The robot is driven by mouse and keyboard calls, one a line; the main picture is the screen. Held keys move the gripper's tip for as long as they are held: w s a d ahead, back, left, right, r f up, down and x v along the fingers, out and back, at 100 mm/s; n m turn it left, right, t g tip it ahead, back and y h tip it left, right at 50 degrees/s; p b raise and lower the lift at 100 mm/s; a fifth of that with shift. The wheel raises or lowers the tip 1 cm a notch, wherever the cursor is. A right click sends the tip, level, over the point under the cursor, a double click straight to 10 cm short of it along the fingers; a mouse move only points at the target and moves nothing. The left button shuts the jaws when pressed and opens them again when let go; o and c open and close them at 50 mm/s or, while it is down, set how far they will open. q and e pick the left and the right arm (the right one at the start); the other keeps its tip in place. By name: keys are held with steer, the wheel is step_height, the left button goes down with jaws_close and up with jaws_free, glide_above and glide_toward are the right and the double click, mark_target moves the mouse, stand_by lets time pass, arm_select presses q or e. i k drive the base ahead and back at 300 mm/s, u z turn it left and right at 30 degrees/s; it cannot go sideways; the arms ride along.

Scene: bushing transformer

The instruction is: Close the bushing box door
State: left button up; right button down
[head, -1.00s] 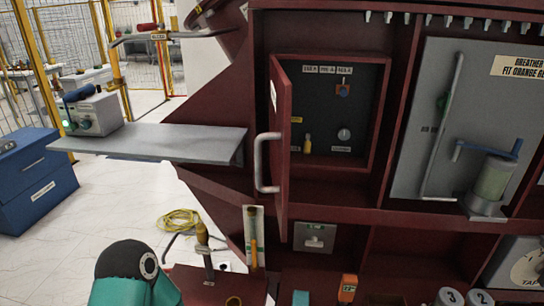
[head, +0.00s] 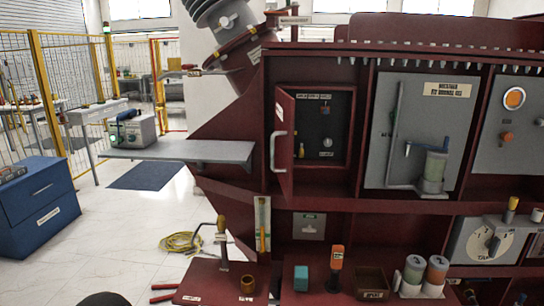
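The bushing box (head: 326,98) is a dark-lined recess in the dark red cabinet, with small labels and fittings inside. Its red door (head: 286,166) stands open at the left side of the recess, swung outward and seen at a steep angle. A light grey bar handle (head: 273,151) is on the door's outer, left-facing side. Neither of my grippers is in view. Only a dark rounded piece of my arm shows at the bottom left edge, well apart from the door.
A grey shelf (head: 180,150) juts out left of the door. A blue cabinet (head: 40,208) stands on the left.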

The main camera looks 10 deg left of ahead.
mark_target(282, 139)
steer(key=u, duration=0.15)
steer(key=k, duration=0.3)
steer(key=u, duration=0.2)
steer(key=i, duration=1.55)
steer(key=z, duration=0.2)
steer(key=k, duration=0.6)
